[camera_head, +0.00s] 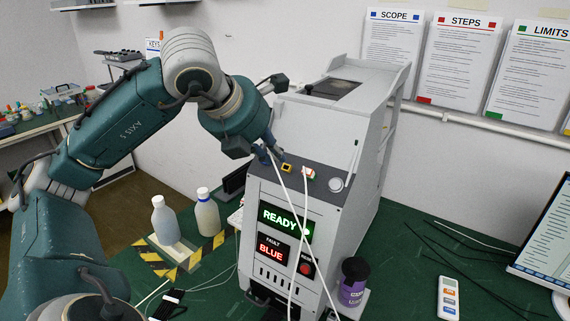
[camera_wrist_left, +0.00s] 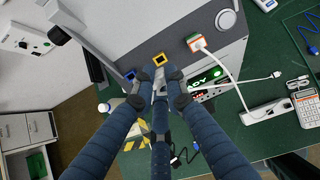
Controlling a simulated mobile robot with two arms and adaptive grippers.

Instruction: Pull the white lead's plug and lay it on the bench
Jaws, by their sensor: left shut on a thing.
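My left gripper (camera_head: 277,157) is shut over the top panel of the grey test machine (camera_head: 345,130). In the wrist view the closed fingertips (camera_wrist_left: 160,84) hold a small pale piece, seemingly the plug of a white lead (camera_head: 316,250) that runs down past the machine's front. The fingers hide most of it. A yellow socket (camera_wrist_left: 160,58) and a blue socket (camera_wrist_left: 130,75) show beside the fingertips and look empty. My right gripper is not in view.
The green bench (camera_head: 410,260) has bare room right of the machine, with dark cables and a remote (camera_head: 448,298). A purple bottle (camera_head: 352,284) stands close at the machine's front right. Two white bottles (camera_head: 165,220) stand left, near striped tape. A monitor (camera_head: 550,240) is at far right.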

